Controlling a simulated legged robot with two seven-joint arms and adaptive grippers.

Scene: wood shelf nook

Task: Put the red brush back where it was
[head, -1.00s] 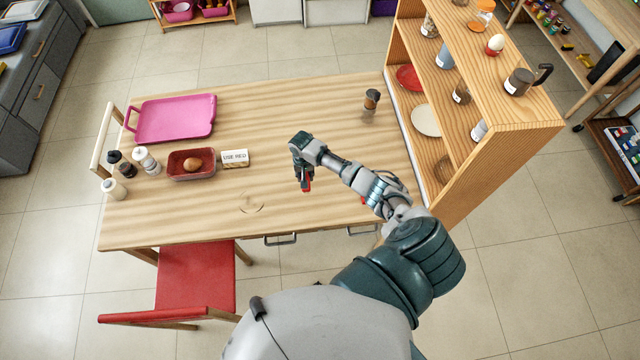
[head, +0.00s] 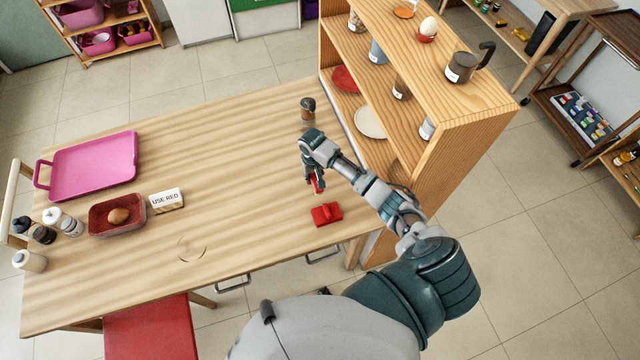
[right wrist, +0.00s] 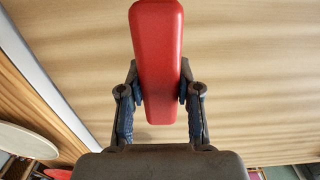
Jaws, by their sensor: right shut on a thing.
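My right gripper (head: 314,180) is shut on a red, round-edged block-like thing, taken to be the red brush (head: 318,187). It hangs just over the right part of the table; I cannot tell whether it touches the top. In the right wrist view the brush (right wrist: 158,60) sits between both fingers of the gripper (right wrist: 160,92) and sticks out beyond them. No bristles show. A second red thing (head: 327,214), low with a raised bar, lies on the table near its front right edge, close to the gripper. My left gripper is not in view.
A wooden shelf (head: 455,165) with plates and jars stands at the table's right end. A brown-topped shaker (head: 307,109) stands behind the gripper. Left are a pink tray (head: 95,165), a red bin (head: 93,215) and a "USE RED" block (head: 166,200). The table's middle (head: 225,180) is clear.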

